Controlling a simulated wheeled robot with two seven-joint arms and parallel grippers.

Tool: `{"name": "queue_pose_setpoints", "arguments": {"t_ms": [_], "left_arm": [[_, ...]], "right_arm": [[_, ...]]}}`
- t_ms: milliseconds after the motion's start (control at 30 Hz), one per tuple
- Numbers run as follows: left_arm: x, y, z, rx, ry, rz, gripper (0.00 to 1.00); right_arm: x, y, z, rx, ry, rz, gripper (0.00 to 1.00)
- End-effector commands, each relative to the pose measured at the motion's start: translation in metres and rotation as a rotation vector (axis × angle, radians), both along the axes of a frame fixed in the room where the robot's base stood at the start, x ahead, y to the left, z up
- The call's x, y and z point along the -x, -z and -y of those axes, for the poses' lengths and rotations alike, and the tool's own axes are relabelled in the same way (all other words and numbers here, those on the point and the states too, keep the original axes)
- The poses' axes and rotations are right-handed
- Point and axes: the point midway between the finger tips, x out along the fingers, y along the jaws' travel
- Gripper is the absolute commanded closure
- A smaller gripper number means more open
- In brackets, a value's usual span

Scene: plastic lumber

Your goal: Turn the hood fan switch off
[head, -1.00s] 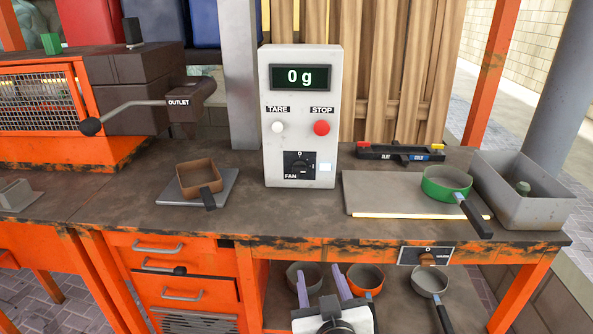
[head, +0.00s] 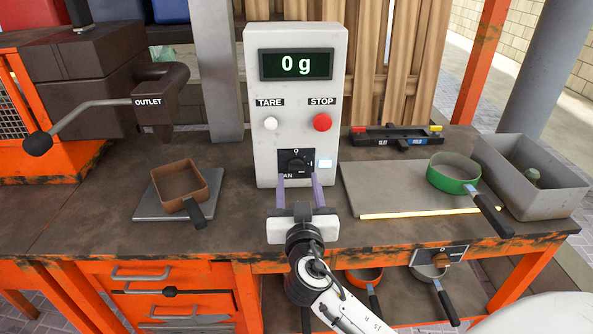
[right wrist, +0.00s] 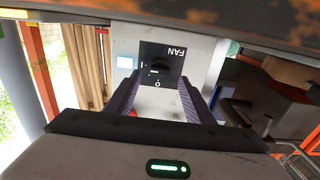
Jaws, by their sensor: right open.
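The black FAN switch plate (head: 297,161) with its round knob is low on the front of the white control box (head: 257,130). An O mark is above the knob, and a pale lit square (head: 325,163) is to its right. My right gripper (head: 299,178) is open just in front of the plate, its purple fingers spaced apart. In the right wrist view the picture is upside down: the knob (right wrist: 160,66) lies between and beyond the fingertips (right wrist: 158,84), with nothing held. The knob's pale mark seems turned toward the I side. Contact cannot be told. My left gripper is not in view.
A brown pan (head: 176,189) on a grey plate stands to the left, and a green pan (head: 450,181) on a grey slab to the right. A metal bin (head: 570,184) is at far right. The red STOP button (head: 322,122) is above the switch.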

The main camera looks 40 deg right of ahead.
Motion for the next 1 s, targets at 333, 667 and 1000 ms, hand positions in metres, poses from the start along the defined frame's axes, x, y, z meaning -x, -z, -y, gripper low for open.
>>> {"name": "queue_pose_setpoints", "arguments": {"t_ms": [333,667,1000], "left_arm": [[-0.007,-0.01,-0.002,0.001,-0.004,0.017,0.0],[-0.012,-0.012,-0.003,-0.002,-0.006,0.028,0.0],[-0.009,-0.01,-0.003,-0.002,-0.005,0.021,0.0]], "right_arm": [[-0.028,0.0,0.017,-0.001,0.0,-0.001,0.52],[-0.028,0.0,0.017,-0.001,0.0,-0.001,0.67],[-0.028,0.001,0.017,0.006,0.0,-0.005,0.93]]}}
